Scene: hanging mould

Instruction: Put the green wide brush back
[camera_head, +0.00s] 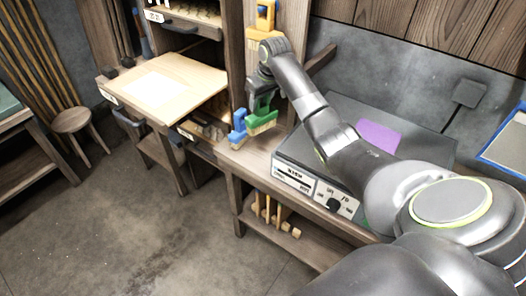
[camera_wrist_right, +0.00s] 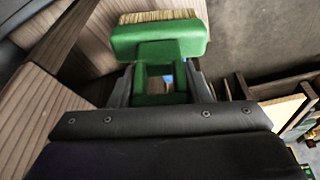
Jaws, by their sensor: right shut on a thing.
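The green wide brush (camera_head: 262,119) has a green body and pale bristles that point down in the head view. My right gripper (camera_head: 259,97) is shut on its green handle and holds it near the wooden post, beside the blue brush. In the right wrist view the green brush (camera_wrist_right: 160,45) sits between the fingers of my right gripper (camera_wrist_right: 160,82), bristles away from the palm. A blue brush (camera_head: 238,127) is just left of it in the head view. A yellow-orange brush (camera_head: 264,20) hangs higher on the post. My left gripper is not in view.
A grey device (camera_head: 305,178) with a purple sheet (camera_head: 378,136) stands on the bench to the right. A lower shelf (camera_head: 290,236) holds several wooden-handled tools. A round stool (camera_head: 72,120) stands at far left; the floor between is clear.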

